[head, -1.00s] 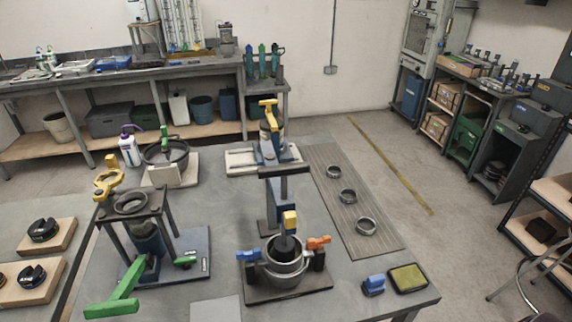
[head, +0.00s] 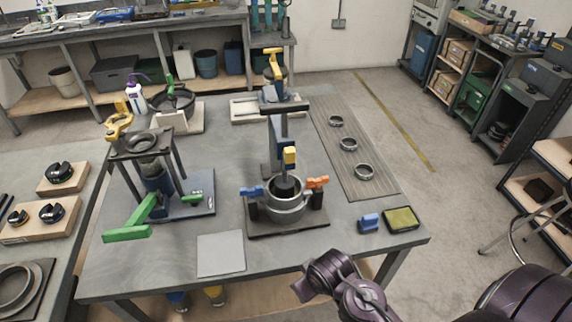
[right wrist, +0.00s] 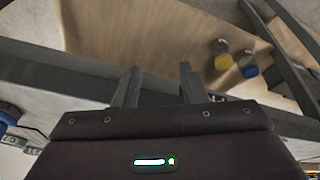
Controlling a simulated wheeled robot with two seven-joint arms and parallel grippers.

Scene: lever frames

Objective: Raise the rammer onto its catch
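The rammer stand is at the middle of the table in the head view. It has an upright post with a black crossbar (head: 284,108) on top and a yellow block (head: 290,156) partway up. The dark rammer (head: 286,187) is down, its lower end inside the metal mould (head: 285,205). I cannot make out the catch. A blue handle (head: 251,191) and an orange handle (head: 317,182) flank the mould. My right gripper (right wrist: 158,86) is open and empty in the right wrist view, away from the stand. My right arm enters at lower right in the head view. My left gripper is out of view.
A frame with a green lever (head: 130,229) stands left of the rammer. A grey plate (head: 221,253) lies near the front edge. A blue block (head: 369,223) and a yellow-green pad (head: 401,219) sit right. Yellow (right wrist: 223,61) and blue (right wrist: 248,70) containers show below the table.

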